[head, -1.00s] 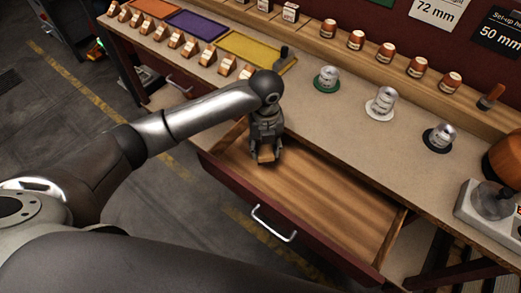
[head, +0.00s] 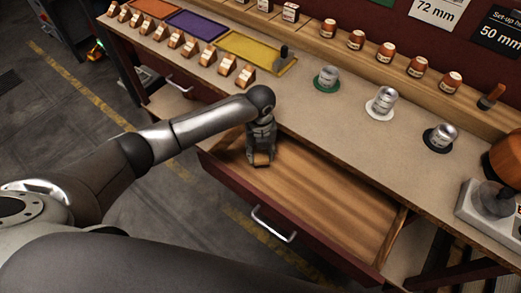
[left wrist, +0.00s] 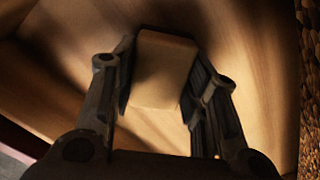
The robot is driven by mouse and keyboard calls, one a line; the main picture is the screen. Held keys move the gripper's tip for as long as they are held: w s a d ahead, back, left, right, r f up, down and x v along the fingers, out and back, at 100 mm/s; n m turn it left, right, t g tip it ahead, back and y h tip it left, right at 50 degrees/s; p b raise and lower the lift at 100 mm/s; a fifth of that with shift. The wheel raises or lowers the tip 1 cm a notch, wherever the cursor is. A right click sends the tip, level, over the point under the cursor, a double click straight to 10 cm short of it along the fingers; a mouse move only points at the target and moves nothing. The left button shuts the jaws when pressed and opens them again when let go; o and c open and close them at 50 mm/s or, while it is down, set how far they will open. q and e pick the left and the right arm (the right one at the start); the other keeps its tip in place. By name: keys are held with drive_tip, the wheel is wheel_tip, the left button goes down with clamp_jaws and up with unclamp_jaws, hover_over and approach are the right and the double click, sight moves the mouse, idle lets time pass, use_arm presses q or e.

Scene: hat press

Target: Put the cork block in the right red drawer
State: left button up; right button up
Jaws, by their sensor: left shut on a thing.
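The right red drawer (head: 325,215) is pulled open under the bench, with a bare wooden inside and a metal handle. My left gripper (head: 261,161) reaches down into its left part. It is shut on the cork block (left wrist: 163,70), a tan block with rounded edges, seen between both fingers in the left wrist view, where the gripper (left wrist: 160,95) is seen from above. In the head view only a small part of the block shows at the fingertips. I cannot tell whether the block touches the drawer floor. My right gripper is not in view.
The bench top (head: 330,125) lies just behind and above the open drawer. On it stand tins on green (head: 327,78), white (head: 381,103) and dark (head: 440,137) discs. A yellow tray (head: 256,50) and several wooden blocks sit at the left. The drawer's right part is empty.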

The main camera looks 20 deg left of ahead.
sight(260, 152)
use_arm(q)
drive_tip(key=o, duration=1)
drive_tip(key=shift+r, duration=0.25)
wheel_tip(260, 152, up, 12)
drive_tip(key=shift+f, duration=0.15)
